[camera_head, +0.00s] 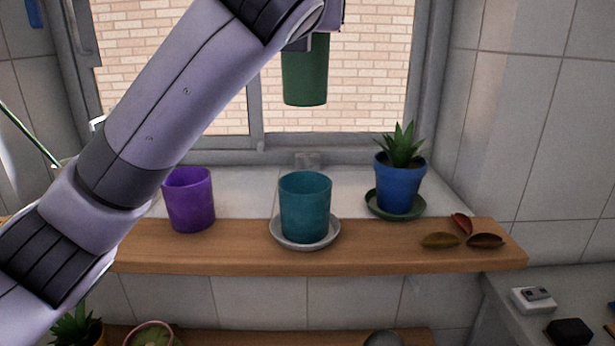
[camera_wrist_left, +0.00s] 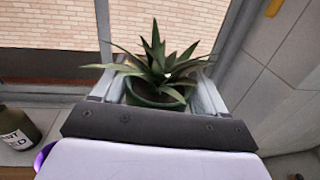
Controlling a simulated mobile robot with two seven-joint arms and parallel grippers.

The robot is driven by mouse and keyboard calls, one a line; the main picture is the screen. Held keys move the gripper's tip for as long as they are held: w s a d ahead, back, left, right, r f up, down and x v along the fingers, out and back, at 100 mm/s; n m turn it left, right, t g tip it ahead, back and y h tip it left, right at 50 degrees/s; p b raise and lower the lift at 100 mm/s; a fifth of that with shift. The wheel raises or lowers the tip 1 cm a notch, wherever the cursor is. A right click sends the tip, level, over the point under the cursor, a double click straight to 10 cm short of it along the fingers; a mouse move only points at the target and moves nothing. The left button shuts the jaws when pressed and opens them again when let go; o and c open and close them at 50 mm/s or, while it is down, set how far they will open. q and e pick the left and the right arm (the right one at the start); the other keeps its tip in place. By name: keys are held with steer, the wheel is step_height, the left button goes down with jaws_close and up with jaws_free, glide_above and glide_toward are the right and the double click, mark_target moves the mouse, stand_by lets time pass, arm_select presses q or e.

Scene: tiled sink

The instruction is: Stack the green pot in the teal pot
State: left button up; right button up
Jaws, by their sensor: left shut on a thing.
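The green pot (camera_head: 305,75) hangs upright in the air in front of the window, high above the teal pot. My left gripper (camera_wrist_left: 157,88) is shut on the green pot, with a finger on each side of its rim. The wrist view shows a spiky plant (camera_wrist_left: 160,65) growing in the green pot (camera_wrist_left: 152,101); the head view cuts off its top. The teal pot (camera_head: 305,208) stands upright on a pale saucer (camera_head: 306,245) on the wooden shelf, and looks empty. My right gripper is not in view.
A purple pot (camera_head: 189,200) stands left of the teal pot, partly near my left arm. A blue pot (camera_head: 398,185) with a plant stands to the right on a green saucer (camera_head: 375,205). Several dry leaves (camera_head: 440,240) lie at the shelf's right end. The window (camera_head: 360,60) is behind.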

arm_select(q)
step_height(320, 180, down, 20)
steer(key=b, duration=0.1)
steer(key=shift+s+r, duration=0.15)
steer(key=shift+r, duration=0.1)
steer(key=shift+f, duration=0.2)
steer(key=o, duration=1.6)
steer(key=shift+f, duration=0.1)
